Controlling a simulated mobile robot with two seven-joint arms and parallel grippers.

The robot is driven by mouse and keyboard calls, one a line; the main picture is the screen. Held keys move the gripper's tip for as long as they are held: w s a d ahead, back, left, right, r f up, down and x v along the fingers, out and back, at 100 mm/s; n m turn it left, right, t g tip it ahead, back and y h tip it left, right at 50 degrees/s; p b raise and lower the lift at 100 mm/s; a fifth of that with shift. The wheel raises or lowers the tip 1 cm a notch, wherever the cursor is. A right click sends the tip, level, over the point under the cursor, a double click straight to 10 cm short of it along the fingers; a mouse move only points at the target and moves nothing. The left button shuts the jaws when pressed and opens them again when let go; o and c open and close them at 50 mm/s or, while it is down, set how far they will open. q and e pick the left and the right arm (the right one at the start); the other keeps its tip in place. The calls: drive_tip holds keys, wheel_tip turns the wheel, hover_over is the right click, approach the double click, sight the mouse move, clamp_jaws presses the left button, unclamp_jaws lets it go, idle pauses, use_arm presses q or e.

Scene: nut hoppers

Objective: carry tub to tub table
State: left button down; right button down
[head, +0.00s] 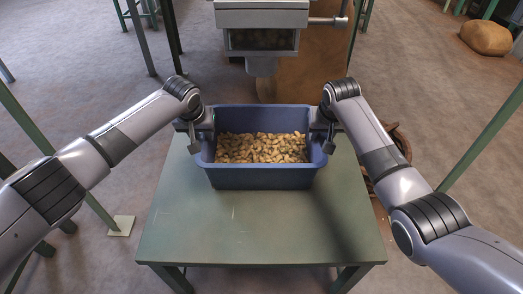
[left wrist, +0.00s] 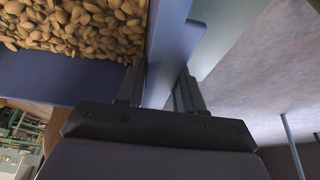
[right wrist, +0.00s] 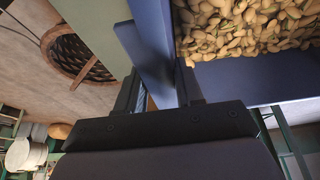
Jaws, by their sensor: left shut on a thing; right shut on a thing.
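A blue tub (head: 262,177) holds a layer of nuts (head: 262,148) and is at the far part of a green table (head: 255,235). I cannot tell whether it rests on the table top or is just above it. My left gripper (head: 201,138) is shut on the tub's left wall, which also shows between its fingers in the left wrist view (left wrist: 160,55). My right gripper (head: 324,138) is shut on the right wall, also seen in the right wrist view (right wrist: 152,45). The tub looks level.
A grey hopper (head: 262,18) with a spout and a side handle stands just beyond the tub. A woven basket (right wrist: 75,50) is on the floor right of the table. A brown sack (head: 487,37) lies at the far right. The table's front half is clear.

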use_arm(q)
drive_tip(key=shift+d, duration=0.3)
use_arm(e)
drive_tip(key=shift+a, duration=0.25)
use_arm(q)
drive_tip(key=shift+r, duration=0.2)
use_arm(e)
drive_tip(key=shift+r, duration=0.3)
